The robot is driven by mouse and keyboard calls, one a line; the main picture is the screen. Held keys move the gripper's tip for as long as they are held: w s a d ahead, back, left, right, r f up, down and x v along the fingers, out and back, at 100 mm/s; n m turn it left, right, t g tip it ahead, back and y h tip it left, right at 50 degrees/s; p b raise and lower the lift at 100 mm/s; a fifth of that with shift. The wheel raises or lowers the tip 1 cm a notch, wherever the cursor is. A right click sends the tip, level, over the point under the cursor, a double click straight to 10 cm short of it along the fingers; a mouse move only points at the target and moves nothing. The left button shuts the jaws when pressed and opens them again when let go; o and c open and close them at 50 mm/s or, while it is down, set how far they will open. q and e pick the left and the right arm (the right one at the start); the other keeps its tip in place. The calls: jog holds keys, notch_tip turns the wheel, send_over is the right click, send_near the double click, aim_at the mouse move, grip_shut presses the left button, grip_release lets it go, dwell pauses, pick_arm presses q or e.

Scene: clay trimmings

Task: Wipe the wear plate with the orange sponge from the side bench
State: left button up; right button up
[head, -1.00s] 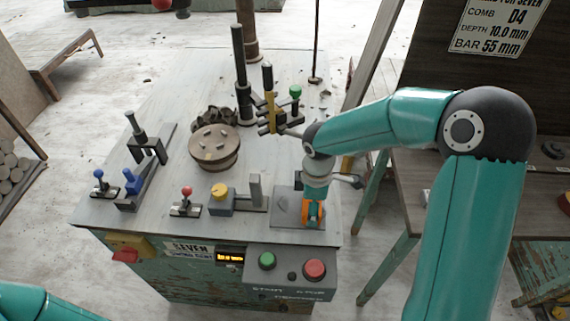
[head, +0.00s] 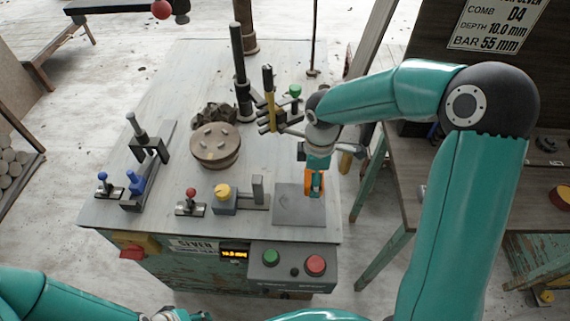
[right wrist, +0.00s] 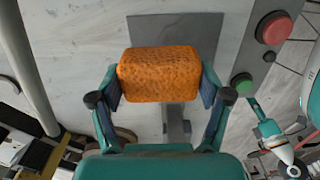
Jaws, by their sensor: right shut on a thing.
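The orange sponge (right wrist: 160,75) is gripped between both fingers of my right gripper (right wrist: 160,92). In the head view the sponge (head: 315,184) appears at the plate's far right corner; I cannot tell whether it touches. My left arm enters at the lower left of the head view. Part of my left gripper (right wrist: 280,148) seems to show in the right wrist view, its jaws unclear.
A round turntable (head: 215,145), a yellow-knobbed block (head: 224,197), and red (head: 191,200) and blue levers stand left of the plate. A post with a green knob (head: 295,91) is behind my right gripper. Green (head: 271,257) and red buttons (head: 315,265) sit in front.

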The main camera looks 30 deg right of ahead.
jog(key=shift+r+p, duration=0.65)
jog(key=shift+r, duration=0.55)
